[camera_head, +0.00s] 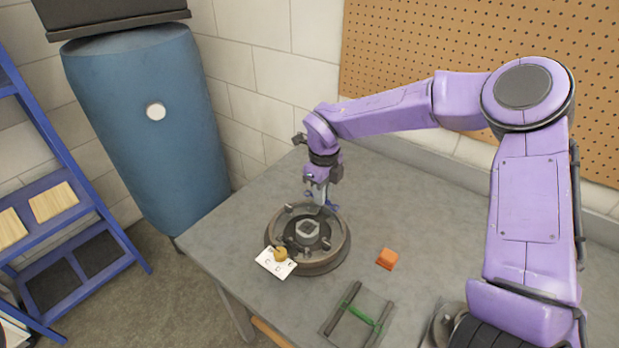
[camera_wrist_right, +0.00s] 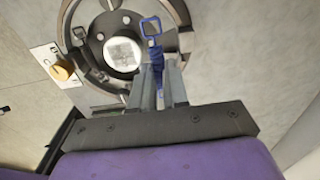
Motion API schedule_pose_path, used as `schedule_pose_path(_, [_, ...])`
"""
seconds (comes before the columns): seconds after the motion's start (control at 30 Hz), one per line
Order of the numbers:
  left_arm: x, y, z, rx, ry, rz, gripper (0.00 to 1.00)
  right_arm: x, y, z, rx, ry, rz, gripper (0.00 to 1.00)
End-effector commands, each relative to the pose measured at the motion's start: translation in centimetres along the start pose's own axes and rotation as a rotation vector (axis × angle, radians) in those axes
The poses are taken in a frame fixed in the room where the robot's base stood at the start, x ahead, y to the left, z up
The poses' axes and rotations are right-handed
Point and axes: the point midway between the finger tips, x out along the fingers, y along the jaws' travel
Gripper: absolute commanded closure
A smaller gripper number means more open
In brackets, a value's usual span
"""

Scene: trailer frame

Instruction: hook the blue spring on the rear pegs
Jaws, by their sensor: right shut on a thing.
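My right gripper (camera_head: 319,196) is shut on the blue spring (camera_wrist_right: 157,58), above the back edge of the round brake assembly (camera_head: 273,250). In the right wrist view, the spring sticks out beyond the fingertips (camera_wrist_right: 159,82), and its square hook loop (camera_wrist_right: 143,28) lies over the ring, beside the pale hub (camera_wrist_right: 122,53). The assembly (camera_wrist_right: 77,40) is a dark ring with a central hub and several small pegs or bolts. The fingers and spring hide part of its back. I cannot tell whether the spring touches a peg. My left gripper is not in view.
A white card (camera_head: 267,265) with a yellow knob (camera_head: 280,254) sits at the ring's front left. An orange block (camera_head: 387,259) and a dark frame with a green bar (camera_head: 361,318) lie on the grey table (camera_head: 395,205). A pegboard wall (camera_head: 400,50) stands behind.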

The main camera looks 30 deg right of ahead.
Motion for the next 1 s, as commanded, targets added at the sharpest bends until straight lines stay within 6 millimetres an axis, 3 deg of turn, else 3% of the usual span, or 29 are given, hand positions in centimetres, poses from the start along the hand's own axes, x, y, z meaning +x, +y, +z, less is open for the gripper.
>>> schedule_pose_path(0.17, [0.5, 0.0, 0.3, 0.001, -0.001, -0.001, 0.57, 0.6, 0.0, -0.1, 0.002, 0.0, 0.0, 1.0])
schedule_pose_path(0.5, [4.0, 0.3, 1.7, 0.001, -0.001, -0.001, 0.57, 4.4, -0.2, -0.3, 0.004, 0.0, 0.0, 1.0])
schedule_pose_path(1.0, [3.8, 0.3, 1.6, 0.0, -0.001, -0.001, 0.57, 5.0, 0.0, -0.1, 0.0, 0.0, 0.0, 1.0])
